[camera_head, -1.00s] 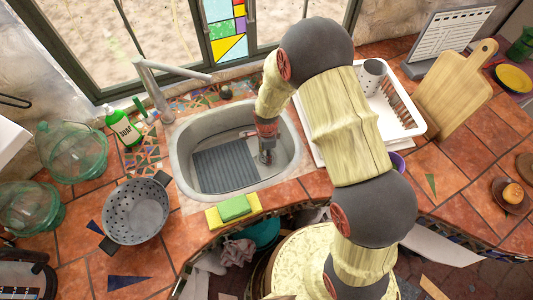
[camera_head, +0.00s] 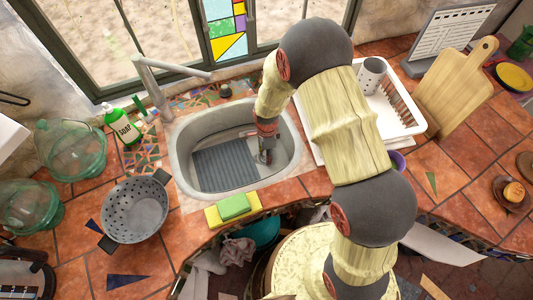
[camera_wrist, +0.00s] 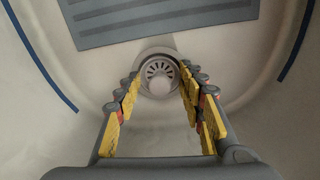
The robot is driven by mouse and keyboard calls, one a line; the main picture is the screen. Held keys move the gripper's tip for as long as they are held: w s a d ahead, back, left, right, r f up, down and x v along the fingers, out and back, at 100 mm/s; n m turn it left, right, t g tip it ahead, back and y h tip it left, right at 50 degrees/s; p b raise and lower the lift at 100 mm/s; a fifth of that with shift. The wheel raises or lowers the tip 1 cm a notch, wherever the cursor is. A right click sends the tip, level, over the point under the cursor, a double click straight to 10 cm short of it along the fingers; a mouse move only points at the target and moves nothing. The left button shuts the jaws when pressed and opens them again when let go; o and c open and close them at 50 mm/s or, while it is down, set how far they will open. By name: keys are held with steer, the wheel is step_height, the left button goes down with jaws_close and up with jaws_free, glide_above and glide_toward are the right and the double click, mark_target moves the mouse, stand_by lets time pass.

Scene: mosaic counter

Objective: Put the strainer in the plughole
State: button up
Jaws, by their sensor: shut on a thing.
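The strainer (camera_wrist: 159,69) is a small round metal disc with slots and a pale knob. In the wrist view it sits between my fingertips, with a metal ring around it that looks like the plughole's rim. I cannot tell whether it is fully seated or just above the hole. My gripper (camera_wrist: 158,88) is shut on the strainer by its knob. In the head view my gripper (camera_head: 265,157) points down into the right part of the grey sink (camera_head: 183,160). There the gripper and arm hide the strainer and the plughole.
A ribbed grey mat (camera_head: 225,165) lies on the sink floor left of my gripper. The tap (camera_head: 158,90) stands behind the sink. Sponges (camera_head: 233,207) lie on the front edge. A colander (camera_head: 135,210) is at left and a dish rack (camera_head: 400,115) at right.

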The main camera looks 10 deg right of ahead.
steer(key=shift+s+f, duration=0.3)
steer(key=shift+f, duration=0.15)
steer(key=o, duration=1)
steer(key=shift+f, duration=0.15)
steer(key=shift+o, duration=1.3)
steer(key=shift+o, duration=1.1)
steer(key=shift+w, duration=0.1)
steer(key=o, duration=0.4)
steer(key=shift+w+r, duration=0.15)
steer(key=shift+r, duration=0.1)
steer(key=shift+o, duration=0.2)
steer(key=shift+r, duration=0.2)
step_height(320, 180, up, 12)
steer(key=p, duration=0.7)
steer(key=shift+p, duration=0.4)
steer(key=shift+f, duration=0.1)
